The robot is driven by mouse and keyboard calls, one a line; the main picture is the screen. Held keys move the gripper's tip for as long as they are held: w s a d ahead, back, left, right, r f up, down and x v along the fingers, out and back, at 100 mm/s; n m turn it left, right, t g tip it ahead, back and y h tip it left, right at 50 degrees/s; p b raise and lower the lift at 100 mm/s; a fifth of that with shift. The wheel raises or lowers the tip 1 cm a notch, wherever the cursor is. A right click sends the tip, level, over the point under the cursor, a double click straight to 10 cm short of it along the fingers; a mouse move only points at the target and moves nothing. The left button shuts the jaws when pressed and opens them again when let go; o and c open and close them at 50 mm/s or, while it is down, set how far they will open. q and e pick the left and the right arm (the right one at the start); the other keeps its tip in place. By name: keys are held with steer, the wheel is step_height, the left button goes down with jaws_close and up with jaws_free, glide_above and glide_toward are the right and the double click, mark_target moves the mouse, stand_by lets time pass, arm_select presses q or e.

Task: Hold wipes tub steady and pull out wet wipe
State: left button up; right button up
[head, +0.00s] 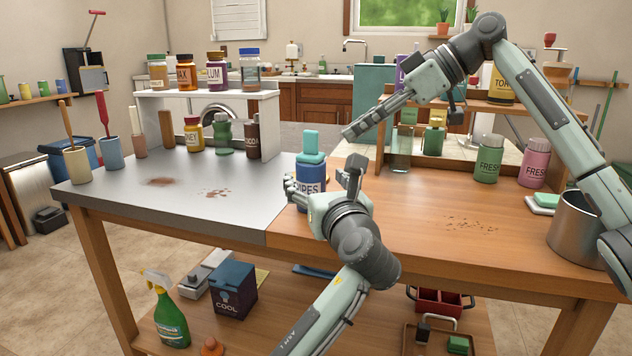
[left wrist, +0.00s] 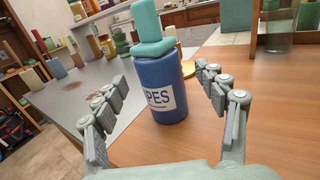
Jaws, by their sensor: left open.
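The wipes tub (head: 309,190) is a blue cylinder with a white label. It stands upright on the wooden table near its seam with the grey part. A teal cap piece (head: 310,159) and a second teal piece (head: 311,141) sit on its top; I cannot tell whether the upper one is a wipe or a lid. My left gripper (head: 323,180) is open, with its fingers on either side of the tub. In the left wrist view the tub (left wrist: 155,85) stands between and beyond the fingers, apart from them. My right gripper (head: 365,122) hangs above and right of the tub, seen side-on, apparently empty.
Brown stains lie on the grey top (head: 215,193) and crumbs on the wood (head: 470,224). A white shelf (head: 205,104) with jars stands behind left. Green (head: 488,158) and pink (head: 534,162) canisters and a metal pot (head: 577,228) stand right.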

arm_select(q)
steer(key=shift+w+a+f, duration=0.15)
steer(key=shift+w, duration=0.3)
steer(key=shift+x, duration=3.55)
steer(key=shift+f, duration=0.1)
steer(key=c, duration=1.5)
steer(key=shift+c, duration=0.3)
steer(key=o, duration=0.6)
steer(key=c, duration=0.4)
